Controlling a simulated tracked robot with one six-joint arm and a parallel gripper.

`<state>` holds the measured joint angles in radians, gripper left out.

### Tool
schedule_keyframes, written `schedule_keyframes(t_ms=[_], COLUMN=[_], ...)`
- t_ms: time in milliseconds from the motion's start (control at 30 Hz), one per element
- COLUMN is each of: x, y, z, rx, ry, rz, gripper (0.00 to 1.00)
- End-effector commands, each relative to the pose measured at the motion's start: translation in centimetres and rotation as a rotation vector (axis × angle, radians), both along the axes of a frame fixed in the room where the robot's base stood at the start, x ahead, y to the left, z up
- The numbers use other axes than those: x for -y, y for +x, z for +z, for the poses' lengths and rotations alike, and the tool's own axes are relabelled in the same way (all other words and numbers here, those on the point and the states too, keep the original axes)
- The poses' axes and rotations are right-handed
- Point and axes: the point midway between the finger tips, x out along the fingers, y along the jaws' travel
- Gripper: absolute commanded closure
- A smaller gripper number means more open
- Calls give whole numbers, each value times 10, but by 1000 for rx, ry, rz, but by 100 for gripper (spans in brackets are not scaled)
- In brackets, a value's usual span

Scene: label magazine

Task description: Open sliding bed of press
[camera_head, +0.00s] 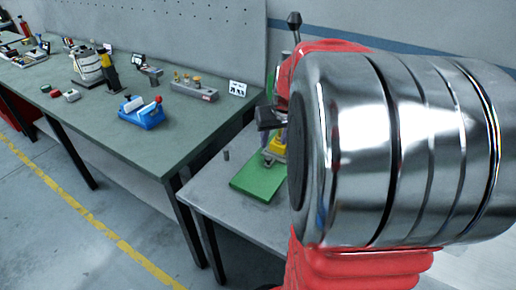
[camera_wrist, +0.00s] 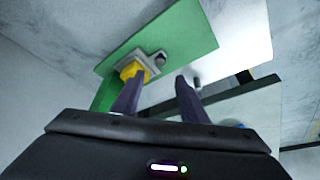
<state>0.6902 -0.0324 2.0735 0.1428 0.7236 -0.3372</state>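The press stands on the smaller table at the right, mostly hidden behind my arm in the head view. Its green base plate (camera_head: 256,181) and a yellow part (camera_head: 276,148) show, and a black lever knob (camera_head: 294,18) sticks up above my arm. In the wrist view, the green plate (camera_wrist: 190,45) carries a grey block with the yellow part (camera_wrist: 133,71) and a small dark round knob (camera_wrist: 160,58). I cannot tell which part is the sliding bed. My gripper (camera_wrist: 159,80) has its two dark purple fingers apart, with nothing between them. The left fingertip appears close to the yellow part; contact is unclear.
A long green-topped bench (camera_head: 120,112) at the left holds a blue device (camera_head: 142,112), a grey block with brass parts (camera_head: 195,89) and several other tools. A small grey cylinder (camera_head: 226,155) stands beside the green plate. The floor at the left is clear.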

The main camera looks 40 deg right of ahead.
Motion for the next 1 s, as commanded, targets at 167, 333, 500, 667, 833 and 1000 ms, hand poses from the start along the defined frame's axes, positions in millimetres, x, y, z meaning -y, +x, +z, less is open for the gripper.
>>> schedule_keyframes(t_ms=[167, 333, 500, 667, 833, 1000], x=[3, 7, 11, 15, 17, 19], y=[9, 17, 25, 32, 37, 40], z=[-25, -47, -68, -86, -101, -106], rx=[-3, -4, -2, -2, -2, 0], ry=[2, 2, 2, 2, 1, 0], rz=[1, 2, 1, 0, 0, 1], gripper=[60, 60, 60, 60, 60, 60])
